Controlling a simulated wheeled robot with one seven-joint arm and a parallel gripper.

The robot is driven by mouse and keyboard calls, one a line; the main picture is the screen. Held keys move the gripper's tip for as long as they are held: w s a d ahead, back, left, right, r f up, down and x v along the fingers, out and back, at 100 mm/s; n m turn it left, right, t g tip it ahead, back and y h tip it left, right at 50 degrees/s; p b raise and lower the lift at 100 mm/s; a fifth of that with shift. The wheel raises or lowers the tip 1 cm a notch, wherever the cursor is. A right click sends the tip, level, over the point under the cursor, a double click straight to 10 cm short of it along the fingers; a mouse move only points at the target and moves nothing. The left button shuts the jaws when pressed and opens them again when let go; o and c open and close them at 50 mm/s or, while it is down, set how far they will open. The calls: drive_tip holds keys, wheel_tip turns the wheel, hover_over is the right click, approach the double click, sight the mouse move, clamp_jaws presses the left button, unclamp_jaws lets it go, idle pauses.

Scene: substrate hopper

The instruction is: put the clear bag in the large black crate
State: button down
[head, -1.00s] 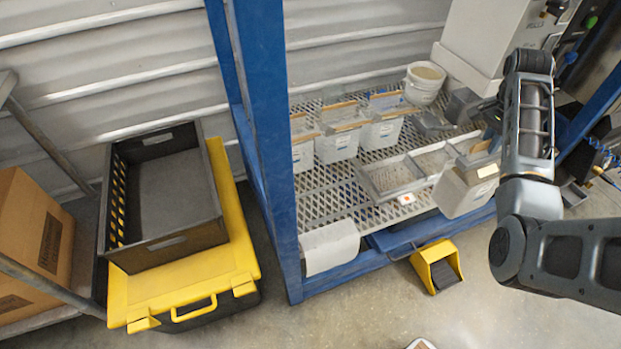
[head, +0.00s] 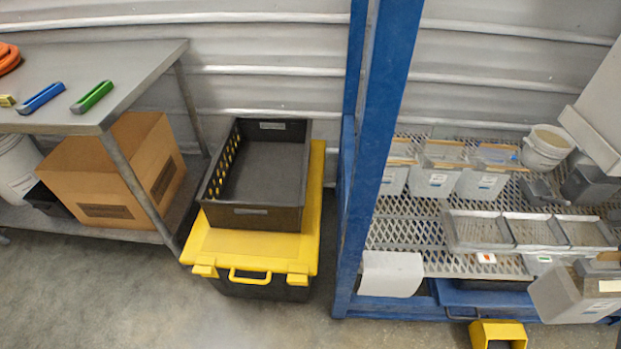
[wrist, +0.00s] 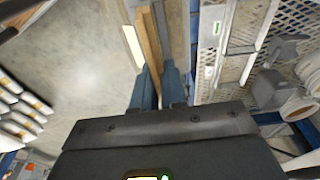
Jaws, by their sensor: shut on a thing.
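The large black crate (head: 252,218) is open and empty, on a yellow-lidded tote left of the blue rack in the head view. A greyish, see-through bag (head: 570,297) with a tan top strip and white label is at the lower right, in front of the rack. In the wrist view my gripper (wrist: 157,78) is shut on the bag's tan strip (wrist: 149,38). Most of the bag is hidden or cut off there. The bag is well to the right of the crate and apart from it.
The blue rack post (head: 378,150) stands between bag and crate. Similar bags (head: 434,182), trays (head: 535,232) and a white bucket (head: 547,148) are on the mesh shelf. A metal table (head: 150,65) with a cardboard box beneath is left.

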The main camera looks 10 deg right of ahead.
drive_tip(key=w+a+f+n, duration=0.3)
drive_tip(key=w+a+n, duration=0.2)
drive_tip(key=a, duration=1.1)
drive_tip(key=w+a+f+n+t+y, duration=0.1)
drive_tip(key=w+a+f+n, duration=0.2)
drive_tip(key=a, duration=1.3)
drive_tip(key=w+a+f+n+t, duration=0.1)
drive_tip(key=w+a+f+n, duration=0.2)
drive_tip(key=w+a+n, duration=0.6)
drive_tip(key=a+n, duration=0.4)
drive_tip(key=a, duration=0.3)
drive_tip(key=shift+w+f+y, duration=0.2)
drive_tip(key=shift+f+y, duration=0.15)
drive_tip(key=shift+y, duration=0.05)
drive_tip(key=shift+a, duration=0.1)
